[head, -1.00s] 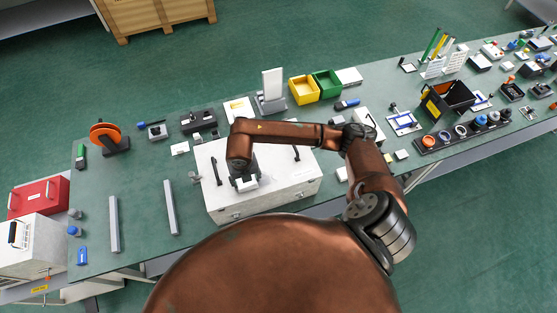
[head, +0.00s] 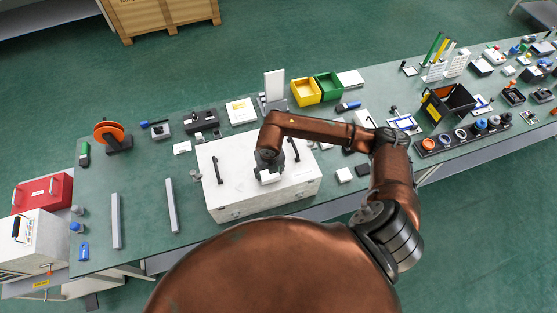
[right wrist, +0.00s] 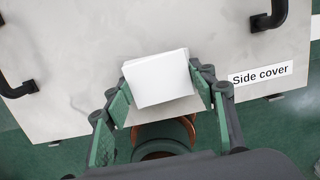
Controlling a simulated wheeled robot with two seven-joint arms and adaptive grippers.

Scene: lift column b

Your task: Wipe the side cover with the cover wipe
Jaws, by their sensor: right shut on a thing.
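My right gripper (head: 269,170) is over the right half of the cover. It is shut on the cover wipe, a white block (right wrist: 158,80), gripped between its two fingers. The wipe is at or just above the cover's surface; I cannot tell whether it touches. My left gripper is not in view.
Two grey bars (head: 172,205) lie left of the cover. Behind it are a grey upright stand (head: 274,88), a yellow bin (head: 305,91) and a green bin (head: 329,86). A white block (head: 344,175) lies to its right. The bench's left part has free room.

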